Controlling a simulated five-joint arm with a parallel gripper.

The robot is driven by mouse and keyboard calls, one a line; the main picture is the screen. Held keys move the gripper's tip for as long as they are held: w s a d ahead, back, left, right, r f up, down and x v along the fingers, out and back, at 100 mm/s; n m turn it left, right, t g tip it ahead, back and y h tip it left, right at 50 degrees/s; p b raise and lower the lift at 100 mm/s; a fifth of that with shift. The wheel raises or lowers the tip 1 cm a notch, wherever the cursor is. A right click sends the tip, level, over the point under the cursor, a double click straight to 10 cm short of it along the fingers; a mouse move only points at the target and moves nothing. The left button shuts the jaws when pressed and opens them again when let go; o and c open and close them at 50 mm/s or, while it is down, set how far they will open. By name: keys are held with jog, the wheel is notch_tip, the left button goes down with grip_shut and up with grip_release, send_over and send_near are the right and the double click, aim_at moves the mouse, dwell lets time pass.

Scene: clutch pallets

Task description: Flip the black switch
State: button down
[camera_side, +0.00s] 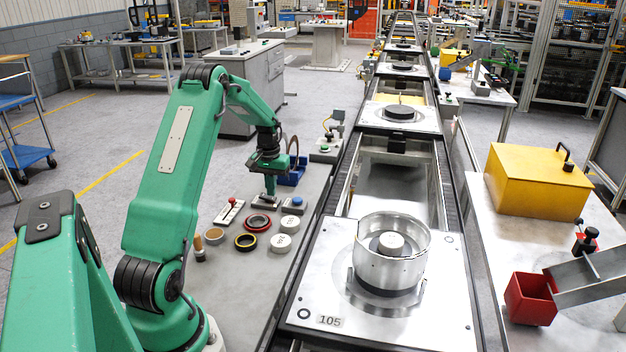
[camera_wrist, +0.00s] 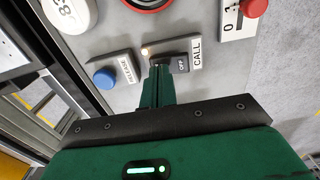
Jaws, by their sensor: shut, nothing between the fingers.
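The black switch (camera_wrist: 181,64) is a dark rocker marked OFF on a small grey plate labelled CALL. A small lit lamp (camera_wrist: 145,51) is beside it in the wrist view. My gripper (camera_wrist: 159,70) is shut and empty, pointing at the switch. Its fingertips overlap the switch's left end in that view; I cannot tell whether they touch it. In the side view my gripper (camera_side: 270,192) points down over the plate and largely hides the switch.
A blue button (camera_wrist: 105,77) labelled RELEASE is on one side, and a red-knobbed lever (camera_wrist: 255,8) marked 0 and 1 on the other. Rings (camera_side: 258,223) and white discs (camera_side: 281,243) lie close by on the grey table. The conveyor pallet (camera_side: 310,285) is to the right.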

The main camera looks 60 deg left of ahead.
notch_tip(320, 180, up, 6)
jog(key=shift+r, duration=0.15)
dwell(0.8)
jog(key=d+r+m+t+y, duration=0.1)
jog(key=d+r+m, duration=0.1)
jog(key=d+r, duration=0.65)
jog(key=d+r+m+t, duration=0.15)
jog(key=d+r, duration=0.35)
jog(key=d, duration=0.7)
jog(key=s+d+r+m+t+h, duration=0.1)
jog(key=s+d+m+t, duration=0.2)
jog(key=s+d, duration=1.2)
jog(key=shift+s+d+m, duration=0.15)
jog(key=shift+d+m, duration=1.05)
jog(key=shift+m, duration=0.05)
